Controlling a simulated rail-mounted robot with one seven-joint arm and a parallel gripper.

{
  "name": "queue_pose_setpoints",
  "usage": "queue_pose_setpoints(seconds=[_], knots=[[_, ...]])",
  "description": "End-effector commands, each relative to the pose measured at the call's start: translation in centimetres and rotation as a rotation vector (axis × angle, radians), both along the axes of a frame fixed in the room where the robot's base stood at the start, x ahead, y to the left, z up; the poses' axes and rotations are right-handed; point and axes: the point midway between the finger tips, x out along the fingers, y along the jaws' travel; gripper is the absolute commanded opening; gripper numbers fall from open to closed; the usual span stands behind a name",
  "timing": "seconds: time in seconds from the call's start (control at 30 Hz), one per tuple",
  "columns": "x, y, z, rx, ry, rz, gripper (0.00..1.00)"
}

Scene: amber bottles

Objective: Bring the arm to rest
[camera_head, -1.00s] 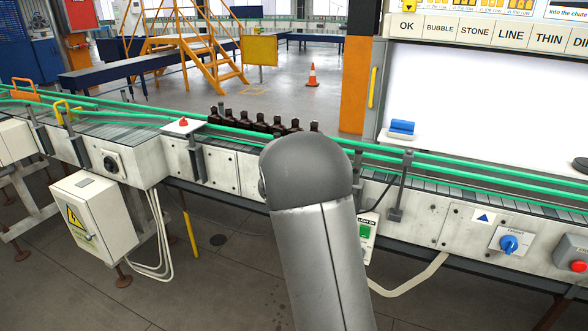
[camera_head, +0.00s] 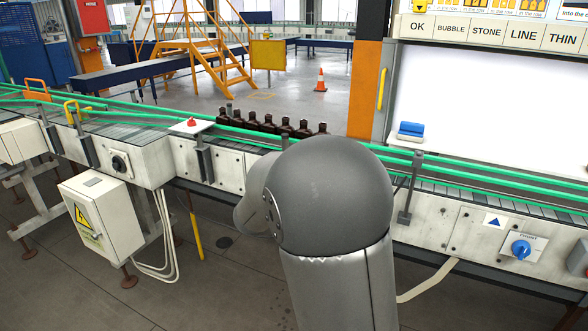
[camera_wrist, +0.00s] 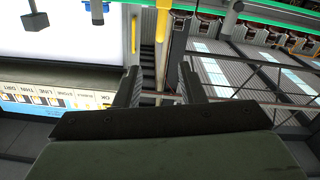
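My gripper (camera_wrist: 158,76) shows in the wrist view with its two dark fingers apart and nothing between them. In the head view my grey arm rises from the bottom centre and its upper joint stands in front of the conveyor; the gripper itself is hidden there. A row of several amber bottles (camera_head: 268,125) stands upright on the conveyor (camera_head: 215,166), left of my arm. Bottles (camera_wrist: 210,25) also show along the top edge of the wrist view, apart from the fingers.
Green guide rails (camera_head: 470,172) run along the conveyor. A bright white panel (camera_head: 480,105) with label buttons above it stands at the right. A white electrical box (camera_head: 100,218) hangs at the front left. An orange post (camera_head: 363,90) stands behind the arm.

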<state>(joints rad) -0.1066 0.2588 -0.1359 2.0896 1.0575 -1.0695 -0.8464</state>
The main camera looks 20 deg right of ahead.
Motion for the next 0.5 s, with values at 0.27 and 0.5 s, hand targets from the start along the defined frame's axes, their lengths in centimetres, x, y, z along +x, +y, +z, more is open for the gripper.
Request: queue_pose_setpoints(seconds=[0.27, 0.5], knots=[[0.2, 0.5, -0.1, 0.022, 0.005, 0.038, 0.36], [-0.3, 8.6, -2.8, 0.299, 0.148, 0.468, 0.36]])
